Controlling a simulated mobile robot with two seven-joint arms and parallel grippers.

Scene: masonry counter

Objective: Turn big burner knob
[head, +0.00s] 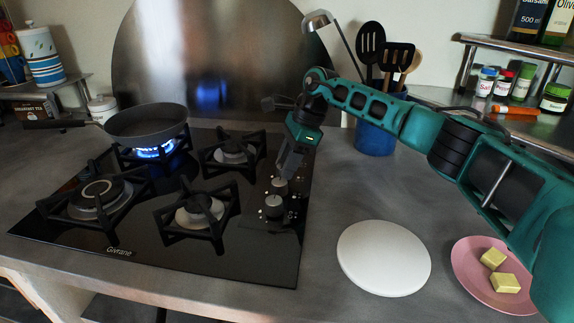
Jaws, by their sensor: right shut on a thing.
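The black glass cooktop (140,240) lies on the counter with its control knobs in a row along the right side. A front knob (273,203) shows uncovered, with another knob (278,187) just behind it. My right gripper (284,174) points down over the rear part of this row, with its fingers shut on a knob there. The fingers mostly hide that knob, so its turn angle cannot be told. Blue flame (155,152) burns under the dark pan (147,122) on the back left burner. The other burners show no flame. My left gripper is out of view.
A white round board (384,258) lies right of the cooktop. A pink plate (467,268) with yellow pieces lies under my right arm. A blue utensil pot (374,140) stands behind the arm. The counter between cooktop and board is clear.

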